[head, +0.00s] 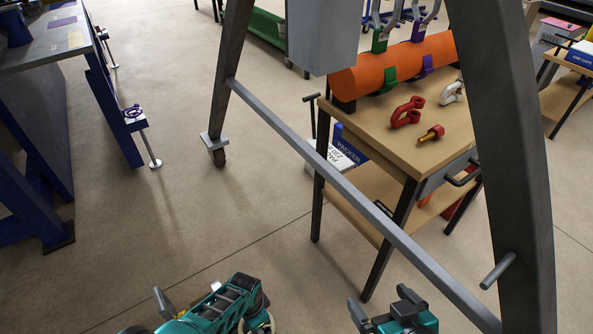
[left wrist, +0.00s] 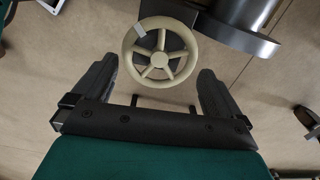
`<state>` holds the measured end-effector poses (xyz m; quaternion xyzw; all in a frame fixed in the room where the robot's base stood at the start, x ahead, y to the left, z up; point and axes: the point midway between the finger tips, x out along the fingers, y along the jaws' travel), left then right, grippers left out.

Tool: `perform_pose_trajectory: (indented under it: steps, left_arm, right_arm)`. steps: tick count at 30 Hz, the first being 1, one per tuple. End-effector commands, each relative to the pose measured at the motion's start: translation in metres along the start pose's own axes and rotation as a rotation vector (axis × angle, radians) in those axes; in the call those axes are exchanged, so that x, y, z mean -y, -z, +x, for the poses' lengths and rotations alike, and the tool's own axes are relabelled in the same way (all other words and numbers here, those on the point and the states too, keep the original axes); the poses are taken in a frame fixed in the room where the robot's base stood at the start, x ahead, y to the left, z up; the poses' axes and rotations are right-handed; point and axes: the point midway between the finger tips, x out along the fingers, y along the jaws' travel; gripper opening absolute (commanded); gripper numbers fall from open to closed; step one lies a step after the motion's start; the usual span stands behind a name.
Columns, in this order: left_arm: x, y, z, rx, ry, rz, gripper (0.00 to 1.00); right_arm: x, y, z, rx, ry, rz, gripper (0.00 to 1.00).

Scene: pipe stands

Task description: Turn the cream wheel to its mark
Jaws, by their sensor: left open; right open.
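The cream wheel (left wrist: 160,60) shows in the left wrist view as a round rim with several spokes and a central hub. A small pale grey patch sits on its upper left rim. My left gripper (left wrist: 157,70) is open, its two dark fingers spread on either side of the wheel's lower part. I cannot tell how far the wheel is beyond the fingertips; nothing is gripped. In the head view, teal parts of my left arm show at the bottom edge, beside a sliver of cream. My right gripper (head: 383,308) is open and empty at the bottom. I cannot make out a separate mark.
A grey metal frame (head: 330,180) with a low crossbar spans the head view. Behind it, a wooden table (head: 430,150) holds an orange pipe (head: 400,65), red fittings and clamps. A blue bench (head: 40,110) stands at left. Grey cylindrical metal (left wrist: 235,30) lies right of the wheel.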

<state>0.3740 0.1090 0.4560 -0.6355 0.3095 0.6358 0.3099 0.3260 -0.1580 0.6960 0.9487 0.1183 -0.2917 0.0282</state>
Motion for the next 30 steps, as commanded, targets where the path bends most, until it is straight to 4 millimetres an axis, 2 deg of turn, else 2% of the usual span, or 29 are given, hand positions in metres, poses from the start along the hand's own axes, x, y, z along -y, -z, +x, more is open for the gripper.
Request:
perform_pose_trajectory:
  steps: [6, 19, 30]
  left_arm:
    - [0.000, 0.000, 0.002, 0.000, 0.000, -0.003, 1.00]
    - [0.000, 0.001, 0.023, -0.001, 0.000, -0.005, 1.00]
    - [0.000, 0.000, 0.021, -0.001, -0.001, -0.006, 0.64]
  right_arm:
    - [0.000, -0.002, 0.001, 0.001, 0.001, 0.000, 1.00]
    - [0.000, -0.016, 0.014, -0.003, 0.001, -0.001, 1.00]
    - [0.000, -0.014, 0.013, -0.005, 0.001, -0.001, 1.00]
